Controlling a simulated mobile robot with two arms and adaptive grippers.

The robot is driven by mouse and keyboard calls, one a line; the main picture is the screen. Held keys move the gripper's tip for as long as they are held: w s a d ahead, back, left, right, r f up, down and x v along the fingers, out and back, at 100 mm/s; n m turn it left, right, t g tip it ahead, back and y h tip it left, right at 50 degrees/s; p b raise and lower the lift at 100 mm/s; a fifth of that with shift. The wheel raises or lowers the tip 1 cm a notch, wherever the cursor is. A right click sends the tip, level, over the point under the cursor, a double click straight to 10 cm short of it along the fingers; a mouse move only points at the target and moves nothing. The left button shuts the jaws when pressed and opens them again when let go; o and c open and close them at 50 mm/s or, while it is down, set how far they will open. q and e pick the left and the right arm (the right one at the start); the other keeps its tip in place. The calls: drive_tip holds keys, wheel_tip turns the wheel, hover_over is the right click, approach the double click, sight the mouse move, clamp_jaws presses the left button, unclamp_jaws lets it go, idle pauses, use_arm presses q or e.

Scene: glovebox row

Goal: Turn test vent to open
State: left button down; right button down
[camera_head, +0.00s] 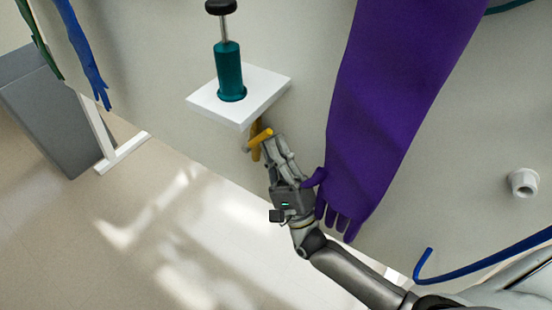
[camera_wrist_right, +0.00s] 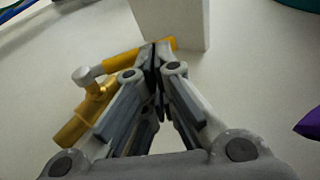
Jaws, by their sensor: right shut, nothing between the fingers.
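The test vent is a small yellow valve (camera_head: 257,139) on the pale panel, just below a white shelf block. In the right wrist view its yellow body (camera_wrist_right: 78,128) has a grey cap, and a yellow lever (camera_wrist_right: 124,58) runs right from the cap, passing behind my fingertips. My right gripper (camera_head: 275,145) is shut and empty, with its fingertips close beside the lever; it also shows in the right wrist view (camera_wrist_right: 160,55). I cannot tell whether they touch the lever. My left gripper is not in view.
A white shelf (camera_head: 262,88) with a teal cylinder (camera_head: 229,72) juts out above the vent. A long purple glove (camera_head: 385,110) hangs close to the right of my right gripper. A blue hose (camera_head: 480,255) and white fitting (camera_head: 523,182) lie farther right. Open floor is below left.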

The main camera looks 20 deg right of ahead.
drive_tip(key=x, duration=0.3)
drive_tip(key=shift+a+r, duration=0.25)
drive_tip(key=shift+a, duration=0.05)
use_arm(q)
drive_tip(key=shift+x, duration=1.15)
use_arm(e)
drive_tip(key=shift+w+a+r, duration=0.3)
drive_tip(key=shift+w+r, duration=0.05)
drive_tip(key=shift+w, duration=0.05)
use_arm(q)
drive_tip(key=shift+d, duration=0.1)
use_arm(e)
drive_tip(key=shift+w, duration=0.1)
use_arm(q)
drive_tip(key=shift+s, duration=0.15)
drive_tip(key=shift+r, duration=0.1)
use_arm(e)
approach(268, 135)
drive_tip(key=shift+w+f, duration=0.35)
drive_tip(key=shift+f, duration=0.2)
drive_tip(key=shift+w+f, duration=0.35)
drive_tip(key=shift+f, duration=0.15)
